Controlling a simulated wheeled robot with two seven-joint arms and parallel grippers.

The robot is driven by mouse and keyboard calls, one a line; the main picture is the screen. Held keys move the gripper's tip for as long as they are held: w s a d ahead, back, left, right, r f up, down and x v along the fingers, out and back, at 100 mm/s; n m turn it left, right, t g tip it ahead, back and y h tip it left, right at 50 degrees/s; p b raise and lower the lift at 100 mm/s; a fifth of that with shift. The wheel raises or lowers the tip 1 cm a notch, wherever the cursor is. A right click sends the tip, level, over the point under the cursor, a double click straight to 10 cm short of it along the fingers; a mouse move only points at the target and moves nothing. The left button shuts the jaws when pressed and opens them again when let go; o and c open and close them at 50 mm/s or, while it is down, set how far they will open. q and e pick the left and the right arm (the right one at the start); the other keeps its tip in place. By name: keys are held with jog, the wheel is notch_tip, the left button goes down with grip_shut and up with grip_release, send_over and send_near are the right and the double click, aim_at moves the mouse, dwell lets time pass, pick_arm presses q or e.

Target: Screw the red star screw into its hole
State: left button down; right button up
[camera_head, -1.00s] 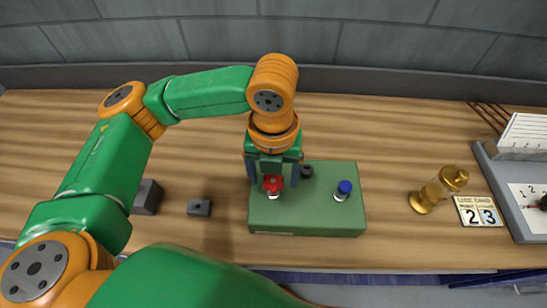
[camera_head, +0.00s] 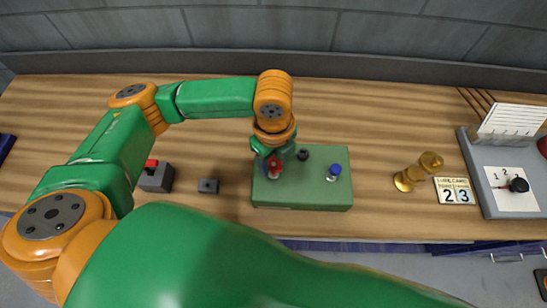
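The red star screw (camera_head: 275,165) stands at the left part of a green block (camera_head: 325,197) on the table. My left gripper (camera_head: 272,168) points down right over it, with its fingers around or beside the red head. The head is partly covered, and I cannot tell whether the fingers press on it. The screw's lower end and any hole under it are hidden. A blue-headed screw (camera_head: 334,171) stands upright on the block's right part. A dark round fitting (camera_head: 303,155) is on the block between them. My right gripper is not in view.
A grey block with a red top (camera_head: 156,175) and a small dark block (camera_head: 208,186) lie left. A brass piece (camera_head: 415,172), a number card (camera_head: 456,191) and a grey dial panel (camera_head: 505,190) stand right. The table behind the green block is clear.

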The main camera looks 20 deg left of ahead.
pick_arm(q)
jog(key=m, duration=0.4)
jog(key=shift+m, duration=0.4)
jog(key=shift+m, duration=0.7)
jog(key=m, duration=1)
jog(key=shift+m, duration=1.1)
